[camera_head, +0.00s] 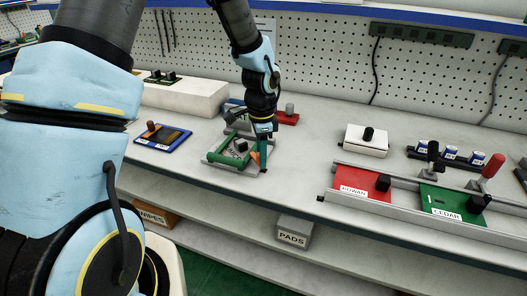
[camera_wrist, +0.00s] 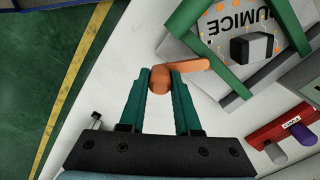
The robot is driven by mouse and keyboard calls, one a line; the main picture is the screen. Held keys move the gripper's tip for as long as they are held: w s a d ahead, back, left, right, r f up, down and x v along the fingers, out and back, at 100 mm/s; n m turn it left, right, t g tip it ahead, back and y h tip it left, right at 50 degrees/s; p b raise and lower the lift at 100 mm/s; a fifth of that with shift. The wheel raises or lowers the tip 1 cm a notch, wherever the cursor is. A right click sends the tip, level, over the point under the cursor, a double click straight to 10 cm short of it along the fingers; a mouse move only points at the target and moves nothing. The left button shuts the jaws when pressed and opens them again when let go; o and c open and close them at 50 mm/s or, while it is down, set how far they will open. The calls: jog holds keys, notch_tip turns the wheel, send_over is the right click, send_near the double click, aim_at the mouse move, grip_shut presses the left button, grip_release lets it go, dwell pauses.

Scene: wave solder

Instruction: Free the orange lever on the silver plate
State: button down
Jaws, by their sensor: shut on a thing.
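The orange lever (camera_wrist: 184,67) lies at the near corner of the silver plate (camera_wrist: 235,76) in the wrist view. The plate bears a PUMICE label, a dark block (camera_wrist: 254,46) and green bars (camera_wrist: 212,66). My gripper (camera_wrist: 160,76) has its green fingers closed around the rounded end of the lever. The lever's arm runs from there toward the plate's edge and a green bar. In the head view my gripper (camera_head: 265,131) points down over the plate's right side, and the orange lever (camera_head: 256,158) shows just below it. The finger contact is partly hidden there.
A red block (camera_head: 288,117) stands behind the plate and a blue tray (camera_head: 162,137) to its left. At right are rails with a red ROWAN plate (camera_head: 362,182) and a green CEDAR plate (camera_head: 452,201). The bench between is clear. Its front edge is close.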

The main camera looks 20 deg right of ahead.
jog(key=m, duration=0.1)
jog(key=m+p, duration=0.1)
jog(key=m, duration=0.1)
jog(key=shift+a+r+p, duration=0.1)
jog(key=shift+a+p, duration=0.2)
jog(key=shift+a, duration=0.05)
jog(key=shift+a+m+p, duration=0.25)
jog(key=shift+m+p, duration=0.3)
jog(key=shift+m, duration=0.85)
jog(key=shift+w, duration=0.1)
jog(key=c, duration=0.6)
grip_release()
notch_tip(320, 180, up, 11)
jog(key=shift+f+b, duration=0.2)
jog(key=shift+b, duration=0.4)
